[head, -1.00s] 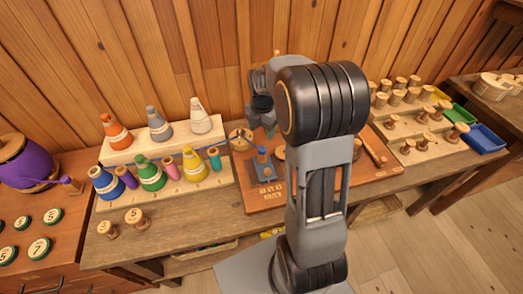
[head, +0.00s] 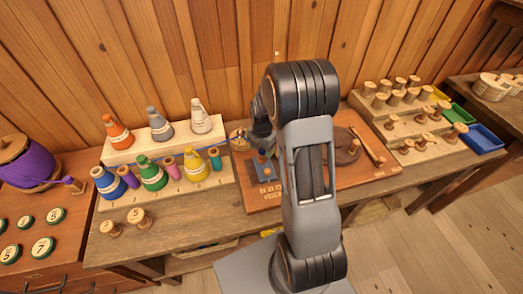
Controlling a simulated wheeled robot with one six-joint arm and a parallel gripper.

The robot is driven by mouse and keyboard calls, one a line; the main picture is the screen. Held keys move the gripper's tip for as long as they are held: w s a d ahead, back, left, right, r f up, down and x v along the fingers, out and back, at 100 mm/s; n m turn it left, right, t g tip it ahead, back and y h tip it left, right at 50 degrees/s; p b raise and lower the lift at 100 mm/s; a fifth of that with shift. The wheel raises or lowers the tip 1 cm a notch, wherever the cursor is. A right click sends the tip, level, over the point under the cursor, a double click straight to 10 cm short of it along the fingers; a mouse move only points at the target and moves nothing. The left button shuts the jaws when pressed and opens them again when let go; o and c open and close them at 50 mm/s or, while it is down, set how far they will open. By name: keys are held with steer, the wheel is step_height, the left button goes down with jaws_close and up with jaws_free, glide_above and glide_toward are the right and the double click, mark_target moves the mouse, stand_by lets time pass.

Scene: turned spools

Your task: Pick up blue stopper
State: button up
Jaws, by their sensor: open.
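A small blue piece (head: 262,154), which looks like the blue stopper, stands upright on a dark blue-grey block on the wooden board (head: 235,205). Its upper part is partly covered by my arm's end. My gripper (head: 259,142) is above and close to this blue piece, seen from behind. Its fingers are small and dark, and it is open. I cannot tell whether the fingers touch the blue piece or are apart from it.
Coloured thread cones, such as a blue one (head: 108,184) and a yellow one (head: 194,167), stand on a stepped rack at left. A round wooden piece (head: 345,145) lies right of my arm. Wooden spools (head: 421,137) and a blue tray (head: 478,138) are farther right.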

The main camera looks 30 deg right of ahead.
steer(key=c, duration=1)
steer(key=shift+r, duration=0.1)
